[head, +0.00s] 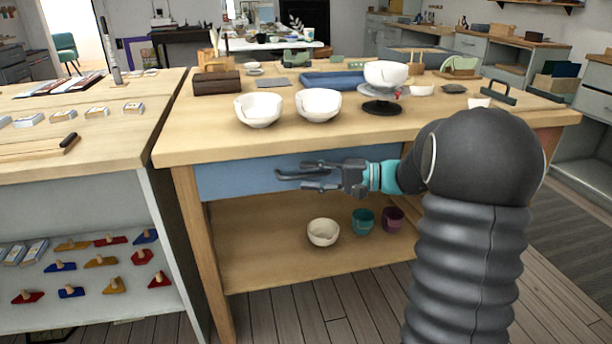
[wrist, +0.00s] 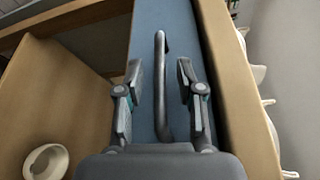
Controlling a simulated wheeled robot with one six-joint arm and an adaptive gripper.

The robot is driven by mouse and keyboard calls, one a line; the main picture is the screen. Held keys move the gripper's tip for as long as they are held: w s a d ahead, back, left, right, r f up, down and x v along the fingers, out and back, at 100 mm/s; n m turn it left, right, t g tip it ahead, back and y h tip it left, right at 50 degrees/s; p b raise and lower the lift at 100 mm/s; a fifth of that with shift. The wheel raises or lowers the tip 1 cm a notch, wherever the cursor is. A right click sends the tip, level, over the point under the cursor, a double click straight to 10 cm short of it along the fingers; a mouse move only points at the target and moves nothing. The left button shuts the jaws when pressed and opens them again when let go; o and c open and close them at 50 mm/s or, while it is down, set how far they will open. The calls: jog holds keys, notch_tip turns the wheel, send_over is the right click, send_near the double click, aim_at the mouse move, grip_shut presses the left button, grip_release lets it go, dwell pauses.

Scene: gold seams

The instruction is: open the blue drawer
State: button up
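The blue drawer (head: 235,179) is set under the top of the wooden workbench, and its front looks flush with the bench. It fills the middle of the wrist view (wrist: 150,18). Its dark bar handle (wrist: 160,75) runs between my two fingers in the wrist view. My gripper (head: 300,178) is in front of the drawer in the head view; it also shows in the wrist view (wrist: 160,85). The fingers are apart, one on each side of the handle, with gaps visible. The handle's far part in the head view is partly hidden by my gripper.
The workbench top (head: 210,135) carries white bowls (head: 258,110), a banding wheel and a blue tray (head: 332,80). On the lower shelf (head: 255,250) stand a cream bowl (head: 323,232), a teal cup (head: 363,221) and a purple cup (head: 393,219). Another bench stands at left.

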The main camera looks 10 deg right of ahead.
jog(key=shift+w+a, duration=0.3)
jog(key=shift+a, duration=0.35)
grip_shut()
jog(key=shift+s+f, duration=0.1)
jog(key=shift+s, duration=0.05)
